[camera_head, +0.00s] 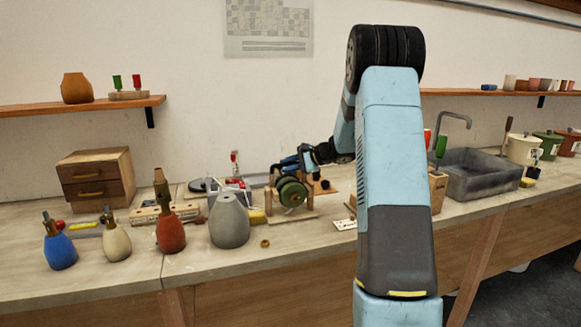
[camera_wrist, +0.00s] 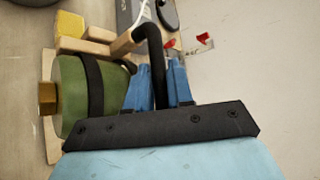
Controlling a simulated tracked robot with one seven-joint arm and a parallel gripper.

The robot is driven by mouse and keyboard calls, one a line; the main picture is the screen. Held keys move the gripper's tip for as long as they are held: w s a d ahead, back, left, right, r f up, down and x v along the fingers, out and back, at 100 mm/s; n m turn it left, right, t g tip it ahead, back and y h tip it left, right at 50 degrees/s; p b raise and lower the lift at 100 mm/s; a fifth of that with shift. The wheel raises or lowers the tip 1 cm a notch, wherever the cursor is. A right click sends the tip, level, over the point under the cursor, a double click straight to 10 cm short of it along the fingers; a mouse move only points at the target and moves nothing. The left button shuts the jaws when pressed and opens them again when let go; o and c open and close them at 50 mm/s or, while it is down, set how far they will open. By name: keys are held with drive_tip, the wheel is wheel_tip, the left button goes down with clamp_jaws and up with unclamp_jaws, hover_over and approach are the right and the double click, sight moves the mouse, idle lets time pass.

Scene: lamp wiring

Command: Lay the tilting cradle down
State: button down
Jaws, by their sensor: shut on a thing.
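The tilting cradle (camera_head: 271,202) is a wooden frame on the bench, mid-picture in the head view. A green lamp body (camera_head: 291,193) with a brass-coloured end lies in it. In the wrist view, the green body (camera_wrist: 72,95) is on the left with a black strap (camera_wrist: 92,80) around it. A black bent handle (camera_wrist: 152,42) comes off a wooden bar (camera_wrist: 124,43) of the cradle. My gripper (camera_wrist: 160,82) is shut on this handle, its blue fingers either side. In the head view my gripper (camera_head: 305,158) is just above and behind the green body; the grip itself is too small to make out.
A grey vase-shaped lamp body (camera_head: 229,222) stands close left of the cradle, with red (camera_head: 170,232), cream (camera_head: 116,243) and blue (camera_head: 60,250) ones farther left. A small brass ring (camera_head: 265,243) lies in front. A sink (camera_head: 480,172) is at the right.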

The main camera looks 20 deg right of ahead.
drive_tip(key=shift+r, duration=0.1)
drive_tip(key=c, duration=1.1)
unclamp_jaws()
drive_tip(key=shift+d, duration=0.1)
drive_tip(key=v, duration=1.3)
drive_tip(key=shift+s+d, duration=0.2)
